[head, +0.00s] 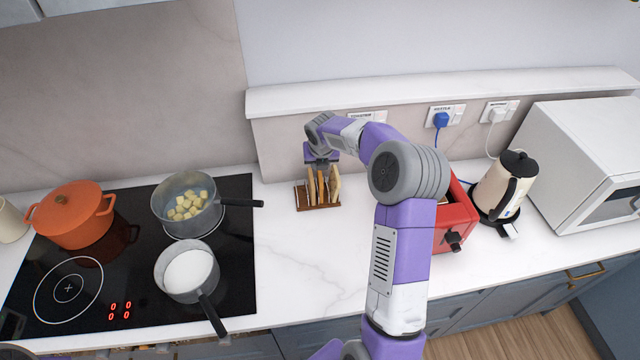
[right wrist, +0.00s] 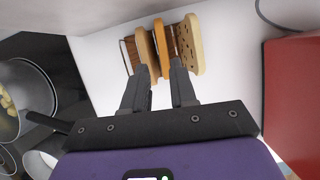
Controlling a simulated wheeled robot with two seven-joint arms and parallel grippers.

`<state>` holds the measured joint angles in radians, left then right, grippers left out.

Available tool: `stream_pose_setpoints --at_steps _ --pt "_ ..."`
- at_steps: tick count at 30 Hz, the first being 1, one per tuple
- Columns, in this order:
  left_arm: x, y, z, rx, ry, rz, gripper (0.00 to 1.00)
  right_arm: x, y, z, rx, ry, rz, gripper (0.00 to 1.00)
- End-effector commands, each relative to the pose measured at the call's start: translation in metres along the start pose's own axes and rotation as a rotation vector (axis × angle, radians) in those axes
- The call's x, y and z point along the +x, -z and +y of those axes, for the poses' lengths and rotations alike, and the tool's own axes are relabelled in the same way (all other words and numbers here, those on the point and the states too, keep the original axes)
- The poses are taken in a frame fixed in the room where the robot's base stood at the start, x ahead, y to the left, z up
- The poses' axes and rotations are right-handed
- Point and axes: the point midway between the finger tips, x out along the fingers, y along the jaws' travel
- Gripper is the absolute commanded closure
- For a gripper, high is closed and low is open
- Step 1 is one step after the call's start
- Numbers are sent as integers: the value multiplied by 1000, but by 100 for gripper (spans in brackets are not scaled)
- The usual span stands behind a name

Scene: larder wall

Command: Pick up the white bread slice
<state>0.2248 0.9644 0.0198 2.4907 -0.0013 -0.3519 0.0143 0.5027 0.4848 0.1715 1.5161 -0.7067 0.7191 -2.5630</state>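A wooden rack (head: 318,207) on the counter holds upright slices; it also shows in the right wrist view (right wrist: 127,55). In the right wrist view these are a tan slice (right wrist: 145,46) at left, an orange-brown one (right wrist: 159,40) in the middle and a pale one with dark holes (right wrist: 190,45) at right. I cannot tell for certain which is the white bread slice. My right gripper (right wrist: 160,68) is open above the rack, its fingertips either side of the middle slice in the picture; contact cannot be told. It also shows in the head view (head: 321,163). My left gripper is not in view.
A red toaster (head: 455,220) stands right of the rack, partly behind my right arm. A kettle (head: 497,187) and microwave (head: 590,150) are further right. The hob (head: 95,310) at left bears an orange pot (head: 70,215) and two saucepans. Counter before the rack is clear.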

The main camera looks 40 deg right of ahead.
Motion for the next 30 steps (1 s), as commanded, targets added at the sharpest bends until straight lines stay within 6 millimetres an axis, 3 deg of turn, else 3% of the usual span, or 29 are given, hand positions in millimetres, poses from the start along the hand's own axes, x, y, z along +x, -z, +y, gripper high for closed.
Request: stream_pose_setpoints --at_steps 16,26,30 --pt "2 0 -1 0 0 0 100 69 5 -3 -10 0 3 73" --pt "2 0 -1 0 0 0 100 75 4 -4 -9 0 1 73" --pt "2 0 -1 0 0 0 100 74 4 -4 -9 0 1 95"
